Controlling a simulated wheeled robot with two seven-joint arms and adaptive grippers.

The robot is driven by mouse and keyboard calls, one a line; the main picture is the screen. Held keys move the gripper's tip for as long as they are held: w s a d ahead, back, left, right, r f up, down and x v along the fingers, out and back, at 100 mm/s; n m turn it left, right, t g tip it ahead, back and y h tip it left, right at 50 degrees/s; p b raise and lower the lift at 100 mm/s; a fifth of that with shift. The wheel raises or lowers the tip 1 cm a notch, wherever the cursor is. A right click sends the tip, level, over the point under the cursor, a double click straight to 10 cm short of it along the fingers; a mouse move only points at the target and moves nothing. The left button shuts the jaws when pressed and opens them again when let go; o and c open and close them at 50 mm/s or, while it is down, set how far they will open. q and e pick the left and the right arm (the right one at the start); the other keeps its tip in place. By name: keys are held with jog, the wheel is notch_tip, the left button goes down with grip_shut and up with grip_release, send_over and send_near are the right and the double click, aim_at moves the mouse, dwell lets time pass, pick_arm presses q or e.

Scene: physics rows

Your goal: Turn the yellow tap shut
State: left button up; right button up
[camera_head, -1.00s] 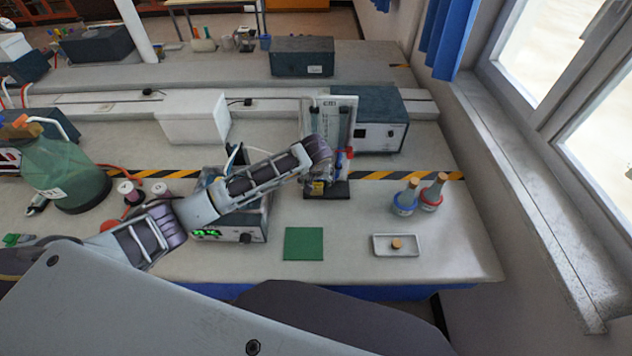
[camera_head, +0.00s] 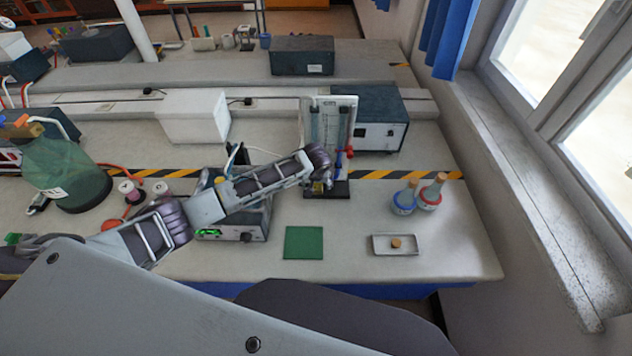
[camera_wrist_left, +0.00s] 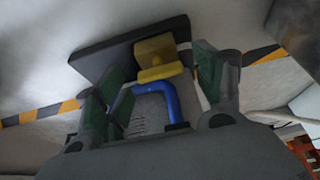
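The yellow tap (camera_wrist_left: 157,57) shows in the left wrist view, above a bent blue pipe (camera_wrist_left: 155,92). My left gripper (camera_wrist_left: 160,85) is open. Its two green-padded fingers stand apart, one on each side of the tap and the blue pipe, with gaps visible beside the yellow part. In the head view my left gripper (camera_head: 323,184) is low at the front of the upright panel stand (camera_head: 328,122), and the yellow tap is mostly hidden there by my wrist. A red tap (camera_head: 349,152) shows to the right on the stand. My right gripper is not in view.
A grey instrument box (camera_head: 240,232) stands under my left forearm. A green mat (camera_head: 303,242), a tray with a cork (camera_head: 379,250) and two stoppered flasks (camera_head: 404,202) lie to the front and right. A blue-grey box (camera_head: 385,125) stands behind the stand.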

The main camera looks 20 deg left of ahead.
pick_arm(q)
jog(key=c, duration=1)
jog(key=shift+o, duration=0.2)
jog(key=shift+m, duration=0.3)
jog(key=shift+a+m+h, duration=0.1)
jog(key=shift+m+h, duration=0.4)
jog(key=shift+m, duration=0.6)
jog(key=o, duration=1)
jog(key=shift+r, duration=0.1)
